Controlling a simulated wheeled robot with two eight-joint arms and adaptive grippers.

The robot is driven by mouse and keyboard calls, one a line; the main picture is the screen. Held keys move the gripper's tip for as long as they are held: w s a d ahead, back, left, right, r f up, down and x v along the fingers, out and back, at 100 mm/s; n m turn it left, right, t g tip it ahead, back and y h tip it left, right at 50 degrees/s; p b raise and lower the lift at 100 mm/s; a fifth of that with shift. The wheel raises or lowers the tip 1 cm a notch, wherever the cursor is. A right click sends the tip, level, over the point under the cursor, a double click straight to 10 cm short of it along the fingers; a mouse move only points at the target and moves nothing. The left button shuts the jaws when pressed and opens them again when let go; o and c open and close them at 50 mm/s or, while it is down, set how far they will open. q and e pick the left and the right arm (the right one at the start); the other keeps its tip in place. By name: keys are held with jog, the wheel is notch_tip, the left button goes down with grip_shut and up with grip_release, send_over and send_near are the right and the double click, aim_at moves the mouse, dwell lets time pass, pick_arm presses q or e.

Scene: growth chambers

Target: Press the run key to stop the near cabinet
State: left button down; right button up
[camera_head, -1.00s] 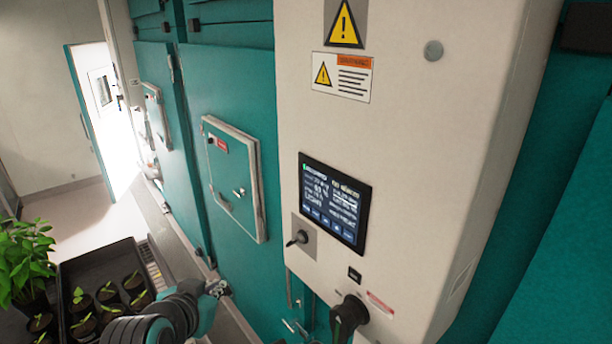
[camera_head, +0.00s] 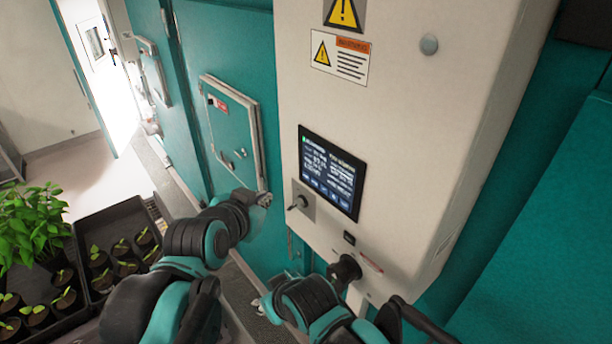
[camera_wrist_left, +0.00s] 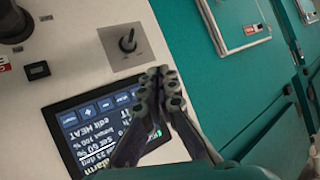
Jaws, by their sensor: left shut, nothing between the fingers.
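The near cabinet's cream control box (camera_head: 400,150) carries a dark touch display (camera_head: 330,172) with a row of small blue keys along its bottom edge. Their labels are too small to read in the head view, so I cannot tell which is the run key. In the left wrist view the display (camera_wrist_left: 85,135) is upside down, and the fingers hide one end of it. My left gripper (camera_head: 264,198) is shut and empty, left of the display in the head view. In the left wrist view its fingertips (camera_wrist_left: 160,78) overlap the display's edge beside the switch plate; contact is unclear.
A small toggle switch (camera_head: 300,203) and a black rotary knob (camera_head: 346,270) sit by the display. A teal hatch (camera_head: 232,140) is behind my left gripper. Potted seedlings stand in a black tray (camera_head: 112,215) at left. My right arm (camera_head: 310,300) is low in front of the box.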

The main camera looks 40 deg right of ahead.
pick_arm(q)
send_near(303, 177)
jog(key=w+d+f, duration=0.1)
jog(key=w+f, duration=0.2)
jog(key=w, duration=0.1)
jog(key=shift+s+d+f+b, duration=0.15)
jog(key=shift+d+b, duration=0.25)
jog(key=shift+d, duration=0.45)
jog(key=shift+d, duration=0.1)
dwell(0.6)
jog(key=shift+d, duration=0.3)
jog(key=shift+d, duration=0.3)
dwell(0.7)
jog(key=shift+a, duration=0.8)
